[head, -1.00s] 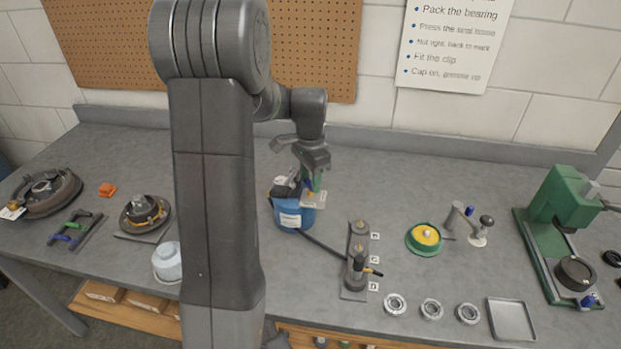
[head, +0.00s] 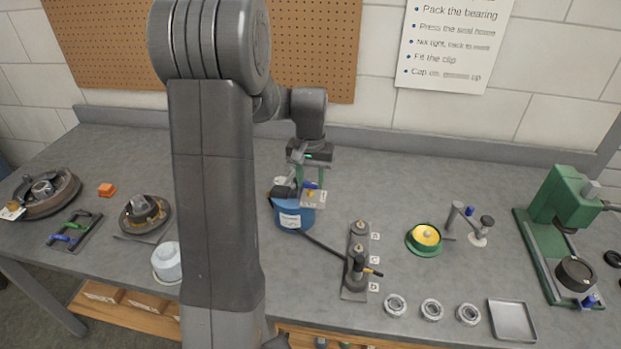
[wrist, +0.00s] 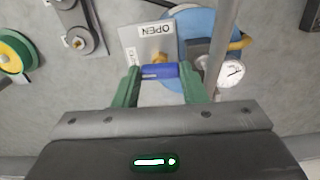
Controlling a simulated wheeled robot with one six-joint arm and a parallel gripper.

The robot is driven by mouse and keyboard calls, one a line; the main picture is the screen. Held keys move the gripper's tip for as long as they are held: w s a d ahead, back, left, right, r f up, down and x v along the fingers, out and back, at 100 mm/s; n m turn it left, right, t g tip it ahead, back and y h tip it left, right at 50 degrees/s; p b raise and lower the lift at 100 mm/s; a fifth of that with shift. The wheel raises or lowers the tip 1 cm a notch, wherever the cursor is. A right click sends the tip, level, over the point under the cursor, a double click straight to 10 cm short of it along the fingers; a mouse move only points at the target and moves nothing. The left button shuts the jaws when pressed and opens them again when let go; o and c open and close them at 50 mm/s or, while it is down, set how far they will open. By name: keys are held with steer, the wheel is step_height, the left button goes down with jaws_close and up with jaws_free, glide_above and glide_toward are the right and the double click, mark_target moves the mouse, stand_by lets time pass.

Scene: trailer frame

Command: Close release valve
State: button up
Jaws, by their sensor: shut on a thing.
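The release valve has a blue lever handle (wrist: 159,71) on a brass stem (wrist: 159,58), in front of a metal plate (wrist: 147,43) labelled OPEN. A second label at the plate's edge is too small to read. The valve is at a blue tank (head: 291,219) in the middle of the bench. My gripper (wrist: 159,84) is shut on the blue handle, one green finger at each end of it. In the head view my gripper (head: 310,182) points down over the tank, and its fingers partly hide the valve.
A round dial gauge (wrist: 232,72) and a grey pipe stand close beside the valve. A green and yellow dish (head: 425,239) lies farther right.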

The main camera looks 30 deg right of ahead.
mark_target(311, 183)
steer(key=shift+n, duration=0.3)
stand_by(0.4)
steer(key=o, duration=1)
steer(key=shift+r, duration=0.1)
step_height(311, 183, up, 8)
steer(key=p, duration=0.5)
steer(key=shift+d+p, duration=0.15)
steer(key=shift+p, duration=0.2)
